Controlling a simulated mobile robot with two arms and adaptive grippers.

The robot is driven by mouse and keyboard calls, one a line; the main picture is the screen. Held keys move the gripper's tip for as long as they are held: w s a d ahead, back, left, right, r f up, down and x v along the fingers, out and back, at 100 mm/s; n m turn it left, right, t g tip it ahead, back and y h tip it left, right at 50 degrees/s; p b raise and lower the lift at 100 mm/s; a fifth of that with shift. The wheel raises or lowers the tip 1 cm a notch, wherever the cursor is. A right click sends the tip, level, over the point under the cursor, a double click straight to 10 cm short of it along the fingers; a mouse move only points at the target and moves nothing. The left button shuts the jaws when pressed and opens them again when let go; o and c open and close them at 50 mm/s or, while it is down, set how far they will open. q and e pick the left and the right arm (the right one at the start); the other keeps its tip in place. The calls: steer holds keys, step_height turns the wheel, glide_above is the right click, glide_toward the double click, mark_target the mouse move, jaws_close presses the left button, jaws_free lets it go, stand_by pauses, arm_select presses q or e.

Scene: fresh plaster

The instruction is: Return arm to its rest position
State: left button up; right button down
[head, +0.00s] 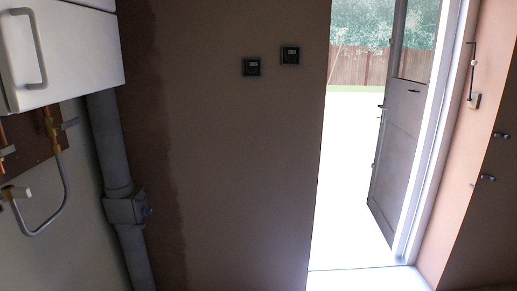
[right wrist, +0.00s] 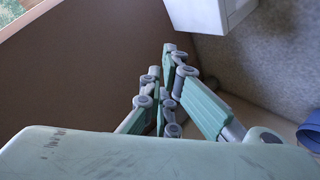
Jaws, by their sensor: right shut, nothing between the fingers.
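In the right wrist view my right gripper (right wrist: 167,62) reaches out from its pale green body, with its green and grey fingers drawn together. Nothing is held between the fingertips. A white box-like thing (right wrist: 208,14) shows beyond the fingers at the top, apart from them as far as I can tell. Neither of my arms shows in the head view, and my left gripper is in neither view.
In the head view an open door (head: 396,130) stands at the right in a bright doorway. A white cabinet (head: 75,50) hangs at upper left above a bent hose (head: 63,185). A grey pipe (head: 113,150) runs down the wall. A blue object (right wrist: 309,135) shows at the wrist view's right edge.

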steer(key=s+d+f+m+g+h, duration=0.1)
steer(key=s+d+f+m+g, duration=0.15)
steer(key=s+f, duration=0.65)
steer(key=s+d+f+m+g+h, duration=0.1)
steer(key=s+d+f+m+g, duration=0.3)
steer(key=s, duration=0.9)
steer(key=s+d+f+m+g, duration=0.1)
steer(key=s+f, duration=0.7)
steer(key=s, duration=0.4)
steer(key=s+d+f+m+g, duration=0.1)
steer(key=s, duration=0.7)
steer(key=s+d+f+m+g, duration=0.1)
steer(key=s+m+g, duration=0.1)
steer(key=s, duration=0.7)
steer(key=shift+f+h, duration=0.35)
steer(key=shift+h, duration=0.05)
steer(key=shift+s, duration=0.1)
